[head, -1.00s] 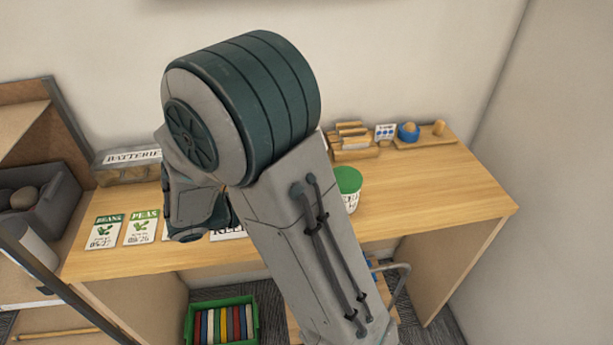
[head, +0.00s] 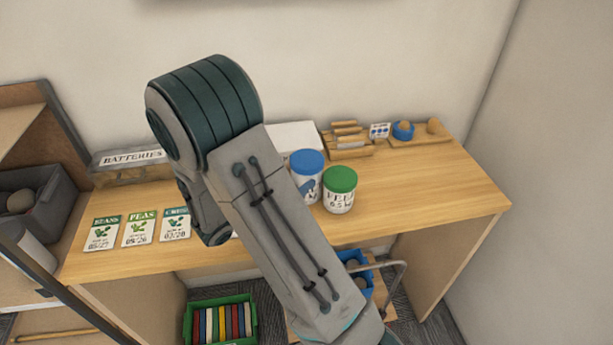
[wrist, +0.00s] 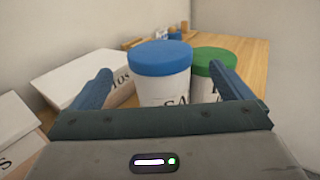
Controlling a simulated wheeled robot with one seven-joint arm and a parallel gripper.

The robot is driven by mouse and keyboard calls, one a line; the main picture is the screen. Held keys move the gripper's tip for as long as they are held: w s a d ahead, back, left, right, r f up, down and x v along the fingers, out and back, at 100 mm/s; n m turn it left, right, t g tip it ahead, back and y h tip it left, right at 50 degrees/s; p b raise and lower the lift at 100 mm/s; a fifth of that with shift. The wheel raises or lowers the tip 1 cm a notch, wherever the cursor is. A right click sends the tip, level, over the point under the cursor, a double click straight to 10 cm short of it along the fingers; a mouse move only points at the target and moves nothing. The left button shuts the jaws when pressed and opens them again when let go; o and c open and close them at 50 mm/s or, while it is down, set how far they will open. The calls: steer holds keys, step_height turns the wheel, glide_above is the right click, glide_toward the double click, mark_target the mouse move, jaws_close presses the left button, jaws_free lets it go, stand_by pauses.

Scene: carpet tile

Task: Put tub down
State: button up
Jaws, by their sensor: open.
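A white tub with a blue lid (head: 306,163) stands upright on the wooden desk (head: 430,195). A white tub with a green lid (head: 340,190), lettered FEED, stands close beside it to the right. In the wrist view the blue-lidded tub (wrist: 163,87) is ahead, between the lines of my two fingers, and the green-lidded tub (wrist: 222,95) is partly behind the right finger. My gripper (wrist: 160,78) is open and holds nothing. In the head view my arm hides the gripper and part of the blue-lidded tub.
White boxes (wrist: 88,78) lie left of the tubs. Seed packets (head: 140,229) and a batteries box (head: 130,165) are on the desk's left. A wooden rack (head: 348,142) and a blue tape roll (head: 403,131) are at the back. The desk's right is clear.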

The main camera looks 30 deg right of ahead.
mark_target(295, 170)
steer(key=x, duration=0.1)
steer(key=p+x, duration=0.1)
steer(key=x, duration=0.3)
steer(key=shift+f, duration=0.3)
steer(key=c, duration=1.8)
steer(key=shift+w+r, duration=0.1)
steer(key=shift+c, duration=1.1)
